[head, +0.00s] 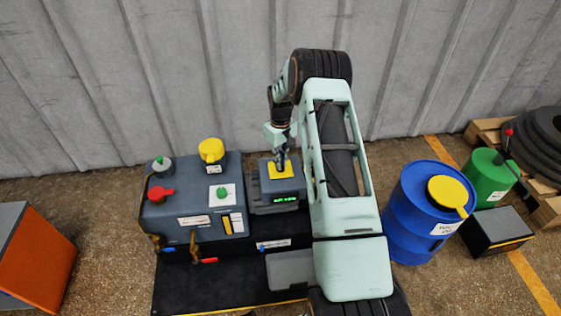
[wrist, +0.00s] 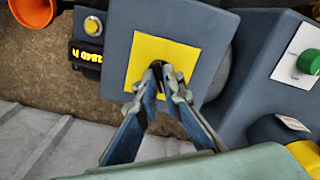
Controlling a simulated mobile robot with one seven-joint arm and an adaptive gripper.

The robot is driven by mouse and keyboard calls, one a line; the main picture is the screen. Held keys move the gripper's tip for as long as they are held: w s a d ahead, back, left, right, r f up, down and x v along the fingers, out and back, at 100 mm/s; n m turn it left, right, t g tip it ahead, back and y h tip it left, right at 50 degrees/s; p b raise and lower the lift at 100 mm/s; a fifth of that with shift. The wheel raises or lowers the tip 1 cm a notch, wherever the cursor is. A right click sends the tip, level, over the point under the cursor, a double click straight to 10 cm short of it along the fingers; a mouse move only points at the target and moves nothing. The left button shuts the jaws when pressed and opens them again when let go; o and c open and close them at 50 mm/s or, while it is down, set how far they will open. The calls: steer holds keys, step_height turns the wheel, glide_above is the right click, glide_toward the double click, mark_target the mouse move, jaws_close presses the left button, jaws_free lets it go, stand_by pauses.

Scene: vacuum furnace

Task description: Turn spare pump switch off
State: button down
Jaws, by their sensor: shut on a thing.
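A small grey box with a yellow square plate (head: 272,174) on its top stands right of the larger grey control box. My gripper (head: 281,163) points down at this plate from above. In the wrist view, my gripper (wrist: 160,73) has its fingertips close together at the middle of the yellow plate (wrist: 180,53), shut on a small dark switch knob there. The fingers hide most of the knob, so its turned position cannot be told. No label naming the spare pump is readable.
The larger grey control box (head: 180,221) carries a red knob (head: 160,193), a yellow knob (head: 211,150) and green knobs (head: 222,193). A green lit display (head: 285,198) is on the small box's front. A blue drum (head: 410,225) stands right of my arm. A corrugated wall (head: 150,80) is close behind.

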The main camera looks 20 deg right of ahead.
stand_by(0.4)
steer(key=c, duration=2.1)
jaws_free()
step_height(320, 180, up, 12)
